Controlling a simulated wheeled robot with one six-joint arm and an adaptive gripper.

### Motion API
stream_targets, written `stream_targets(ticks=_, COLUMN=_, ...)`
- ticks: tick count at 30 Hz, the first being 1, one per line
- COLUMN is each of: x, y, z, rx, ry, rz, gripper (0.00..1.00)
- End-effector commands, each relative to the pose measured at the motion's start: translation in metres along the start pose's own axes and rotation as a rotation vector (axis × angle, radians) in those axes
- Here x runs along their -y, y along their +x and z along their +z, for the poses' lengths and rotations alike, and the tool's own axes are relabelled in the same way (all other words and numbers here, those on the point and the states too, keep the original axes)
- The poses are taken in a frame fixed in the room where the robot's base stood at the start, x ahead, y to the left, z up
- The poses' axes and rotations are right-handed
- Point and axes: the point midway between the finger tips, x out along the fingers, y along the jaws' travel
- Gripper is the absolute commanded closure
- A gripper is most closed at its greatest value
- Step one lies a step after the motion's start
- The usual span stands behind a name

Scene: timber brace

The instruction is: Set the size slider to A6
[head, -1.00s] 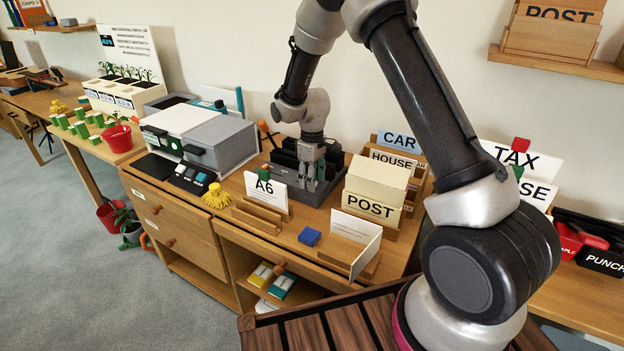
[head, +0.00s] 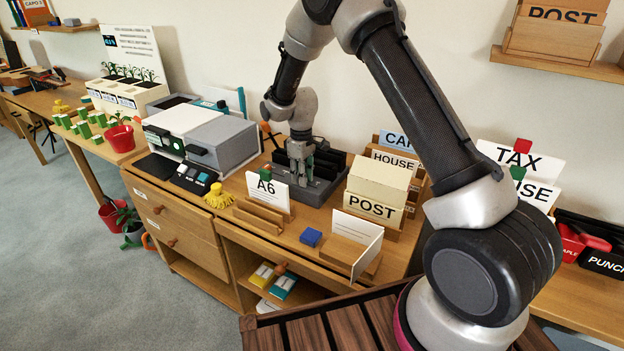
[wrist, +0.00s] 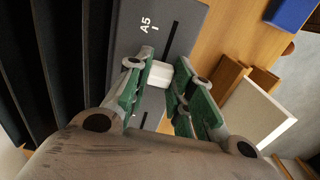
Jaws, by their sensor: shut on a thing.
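The size slider's white knob (wrist: 160,74) sits in a dark slot on the grey sorter base (head: 316,191). In the wrist view my gripper (wrist: 172,82) is shut on the knob between its green-padded fingers. The label A5 (wrist: 146,24) with its tick stands beside the slot, above the knob in that picture, so the knob is off that tick. Pale marks below the knob are mostly hidden by a finger and cannot be read. In the head view my gripper (head: 301,158) points down at the front of the sorter and hides the knob.
An A6 card (head: 266,190) stands in a wooden holder just in front of the sorter. A POST box (head: 374,190) is to its right and a grey machine (head: 220,141) to its left. A blue block (head: 310,237) lies on the desk in front.

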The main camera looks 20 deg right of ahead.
Motion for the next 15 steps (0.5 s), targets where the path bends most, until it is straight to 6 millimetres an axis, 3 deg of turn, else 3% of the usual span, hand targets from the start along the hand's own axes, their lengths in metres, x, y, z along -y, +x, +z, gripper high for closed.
stream_targets(ticks=3, x=0.0, y=0.0, z=-0.0112, rx=-0.001, ry=0.0, rz=0.001, gripper=1.0)
stream_targets(ticks=11, x=-0.0003, y=-0.0007, z=-0.0136, rx=-0.005, ry=0.0, rz=0.003, gripper=1.0)
stream_targets(ticks=12, x=-0.0003, y=-0.0008, z=-0.0138, rx=-0.006, ry=0.0, rz=0.003, gripper=0.72)
stream_targets(ticks=15, x=-0.0001, y=-0.0008, z=-0.0134, rx=-0.005, ry=0.0, rz=0.002, gripper=0.55)
